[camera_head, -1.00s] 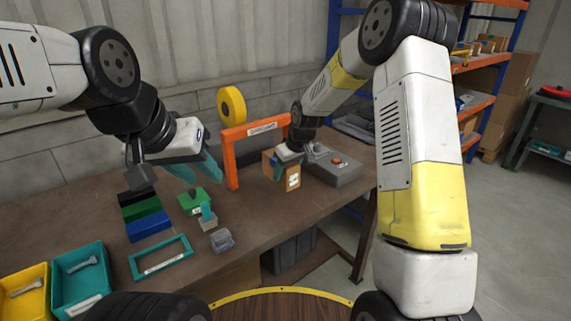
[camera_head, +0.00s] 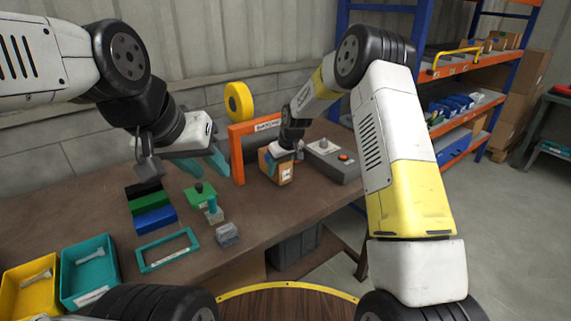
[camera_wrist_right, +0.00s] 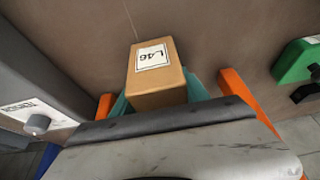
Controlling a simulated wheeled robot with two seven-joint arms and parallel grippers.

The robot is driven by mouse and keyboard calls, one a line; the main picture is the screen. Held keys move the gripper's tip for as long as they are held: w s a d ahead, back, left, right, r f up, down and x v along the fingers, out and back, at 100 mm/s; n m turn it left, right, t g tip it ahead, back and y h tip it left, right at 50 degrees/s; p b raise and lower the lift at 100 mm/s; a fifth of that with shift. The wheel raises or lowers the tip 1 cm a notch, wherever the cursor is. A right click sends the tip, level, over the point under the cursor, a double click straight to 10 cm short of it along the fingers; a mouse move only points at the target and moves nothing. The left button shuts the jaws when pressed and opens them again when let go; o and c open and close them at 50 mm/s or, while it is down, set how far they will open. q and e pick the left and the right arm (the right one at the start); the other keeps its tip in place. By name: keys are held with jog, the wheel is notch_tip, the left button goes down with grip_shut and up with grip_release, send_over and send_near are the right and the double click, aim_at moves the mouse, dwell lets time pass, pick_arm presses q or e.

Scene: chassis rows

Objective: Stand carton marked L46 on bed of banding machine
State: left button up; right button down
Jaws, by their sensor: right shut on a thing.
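The carton (camera_head: 277,167) is a small brown box with a white label; the right wrist view shows its L46 mark (camera_wrist_right: 152,57). My right gripper (camera_head: 282,158) is shut on it, with teal fingers on both sides. The carton is in front of the arch, left of the control box. I cannot tell whether it touches anything below; the bed is largely hidden. My left gripper (camera_head: 208,162) looks open and empty, left of the arch.
Black, green and blue blocks (camera_head: 155,219), a green piece (camera_head: 200,195), a teal frame (camera_head: 167,250) and clear blocks (camera_head: 228,234) lie on the table (camera_head: 115,200). Yellow (camera_head: 31,288) and teal (camera_head: 90,271) trays are at front left. Shelving (camera_head: 465,65) stands at back right.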

jog(key=shift+w+a, duration=0.8)
jog(key=shift+w, duration=0.3)
jog(key=shift+w+a, duration=0.75)
jog(key=shift+w, duration=0.3)
jog(key=shift+f, duration=0.25)
jog(key=shift+c, duration=2.4)
grip_release()
jog(key=shift+f, duration=0.1)
jog(key=shift+s, duration=0.1)
jog(key=shift+v, duration=3.85)
